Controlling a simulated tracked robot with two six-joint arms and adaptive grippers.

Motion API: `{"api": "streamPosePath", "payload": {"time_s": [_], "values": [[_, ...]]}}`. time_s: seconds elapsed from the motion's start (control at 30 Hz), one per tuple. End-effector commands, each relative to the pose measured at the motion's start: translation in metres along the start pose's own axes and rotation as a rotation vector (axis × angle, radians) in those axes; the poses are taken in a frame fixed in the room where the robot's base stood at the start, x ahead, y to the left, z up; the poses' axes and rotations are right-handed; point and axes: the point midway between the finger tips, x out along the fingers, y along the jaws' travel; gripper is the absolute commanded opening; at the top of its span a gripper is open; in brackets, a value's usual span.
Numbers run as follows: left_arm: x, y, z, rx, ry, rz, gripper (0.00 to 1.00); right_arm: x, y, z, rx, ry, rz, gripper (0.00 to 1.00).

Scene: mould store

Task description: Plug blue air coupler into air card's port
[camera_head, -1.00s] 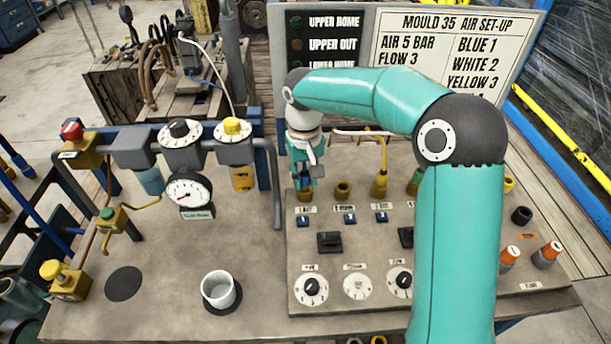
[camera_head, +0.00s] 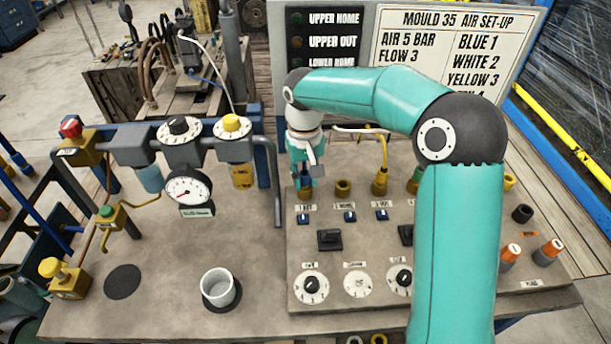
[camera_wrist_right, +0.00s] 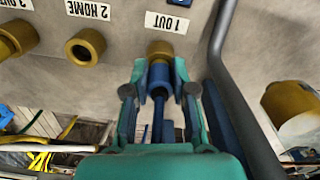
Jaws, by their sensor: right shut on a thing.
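My right gripper (camera_head: 306,184) points down at the leftmost port of the panel. In the right wrist view its fingers (camera_wrist_right: 159,76) are shut on the blue air coupler (camera_wrist_right: 159,78). The coupler is in line with the brass port labelled 1 OUT (camera_wrist_right: 160,48), and its front end meets the port's rim. I cannot tell how deep it sits. A blue hose runs back from the coupler between the fingers. The air card (camera_head: 450,62) reads BLUE 1, WHITE 2, YELLOW 3; my right arm hides its lower part. My left gripper is not in view.
The 2 HOME port (camera_head: 343,188) is empty; a yellow coupler (camera_head: 380,182) stands in the port beside it. A grey pipe (camera_wrist_right: 240,90) runs close beside the gripper. A gauge (camera_head: 188,191) and a white cup (camera_head: 218,288) stand left of the panel.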

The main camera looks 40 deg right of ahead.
Motion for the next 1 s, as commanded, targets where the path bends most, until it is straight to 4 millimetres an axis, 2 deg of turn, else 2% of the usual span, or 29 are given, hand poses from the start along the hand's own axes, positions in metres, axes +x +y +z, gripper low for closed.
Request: {"api": "streamPosePath", "payload": {"time_s": [0.23, 0.27, 0.43, 0.63, 0.67, 0.77, 0.8, 1.0], "values": [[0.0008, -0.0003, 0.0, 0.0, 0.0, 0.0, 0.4, 0.002, 0.0002, 0.0003, 0.0, -0.002, 0.001, 0.0], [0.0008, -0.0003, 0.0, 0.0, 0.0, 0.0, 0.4, 0.002, 0.0002, 0.0003, 0.0, -0.002, 0.001, 0.27], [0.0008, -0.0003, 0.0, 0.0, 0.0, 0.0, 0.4, 0.0017, 0.0002, 0.0002, 0.0, -0.001, 0.0, 0.55], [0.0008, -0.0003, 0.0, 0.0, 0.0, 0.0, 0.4, 0.0016, 0.0002, 0.0002, 0.0, -0.001, 0.0, 0.55], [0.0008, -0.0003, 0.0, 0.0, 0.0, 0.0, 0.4, 0.0017, 0.0002, 0.0002, 0.0, -0.001, 0.0, 0.56], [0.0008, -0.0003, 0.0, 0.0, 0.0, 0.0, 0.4, 0.0016, 0.0002, 0.0002, 0.0, -0.001, 0.0, 0.73], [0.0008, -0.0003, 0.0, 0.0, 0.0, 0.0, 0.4, 0.0016, 0.0002, 0.0002, 0.0, -0.001, 0.0, 0.76], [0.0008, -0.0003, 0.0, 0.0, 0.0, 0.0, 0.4, 0.0016, 0.0002, 0.0002, 0.0, -0.001, 0.0, 0.76]]}}
